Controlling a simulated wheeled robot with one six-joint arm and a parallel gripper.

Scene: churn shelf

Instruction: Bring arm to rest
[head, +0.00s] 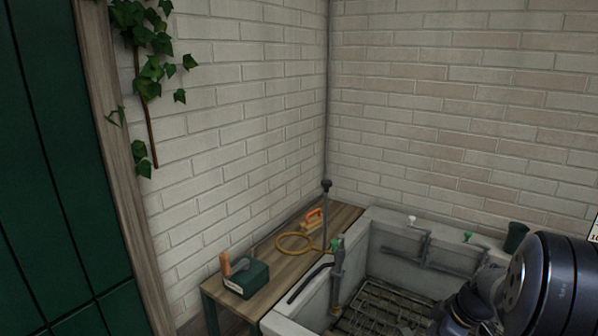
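My arm shows at the lower right of the head view as dark, rounded links in front of the sink's right side. My gripper itself is not visible, so what it holds cannot be seen. A deep grey stone sink (302,313) stands in the corner, with a dark metal grate (385,312) in its bottom.
A wooden bench (268,268) left of the sink holds a green box (246,279), a yellow hose ring (294,243) and an orange-handled brush (313,219). A dark green cup (515,237) stands on the sink's back rim. Brick walls close off the corner; a green door (60,170) is at left.

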